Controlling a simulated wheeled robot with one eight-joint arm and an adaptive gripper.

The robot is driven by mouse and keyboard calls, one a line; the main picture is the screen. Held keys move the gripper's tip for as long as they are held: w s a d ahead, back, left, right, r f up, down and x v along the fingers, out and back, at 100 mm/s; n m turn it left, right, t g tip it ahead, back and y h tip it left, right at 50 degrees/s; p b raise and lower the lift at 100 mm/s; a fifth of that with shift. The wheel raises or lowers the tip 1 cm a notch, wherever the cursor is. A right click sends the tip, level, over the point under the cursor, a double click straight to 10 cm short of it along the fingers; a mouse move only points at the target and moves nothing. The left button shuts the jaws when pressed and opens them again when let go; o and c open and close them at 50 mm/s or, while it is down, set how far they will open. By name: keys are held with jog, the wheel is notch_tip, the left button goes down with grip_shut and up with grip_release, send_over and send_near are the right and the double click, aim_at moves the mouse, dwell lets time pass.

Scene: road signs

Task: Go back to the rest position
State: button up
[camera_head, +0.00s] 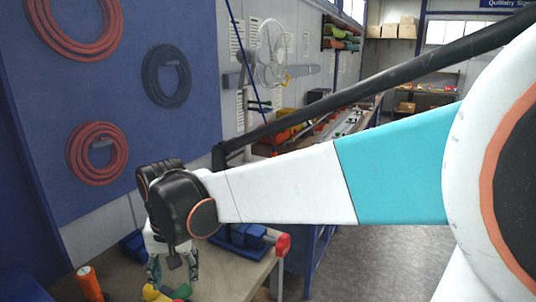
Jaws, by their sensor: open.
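My arm stretches from the right edge across the picture to the left. My gripper (174,268) hangs at its end, pointing down over the workbench (230,281) at the lower left. Its fingers look apart, and I see nothing held between them. A yellow and green object (165,293) lies on the bench just below the fingers, partly cut off by the lower edge. I cannot tell whether the fingers touch it.
A blue tool with a red end (282,244) lies near the bench's right side. An orange-handled item (90,283) stands at left. Coiled hoses (97,153) hang on the blue wall. A fan (272,45) is mounted behind. Grey floor (385,262) is open at right.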

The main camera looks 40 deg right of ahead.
jog(key=s+f+n+t+b, duration=0.2)
jog(key=s+n+t, duration=0.3)
jog(key=s, duration=0.6)
jog(key=shift+s+f+n+t+b, duration=0.2)
jog(key=shift+s+n+t+b, duration=0.1)
jog(key=shift+n+b, duration=0.4)
jog(key=shift+a, duration=0.1)
dwell(0.7)
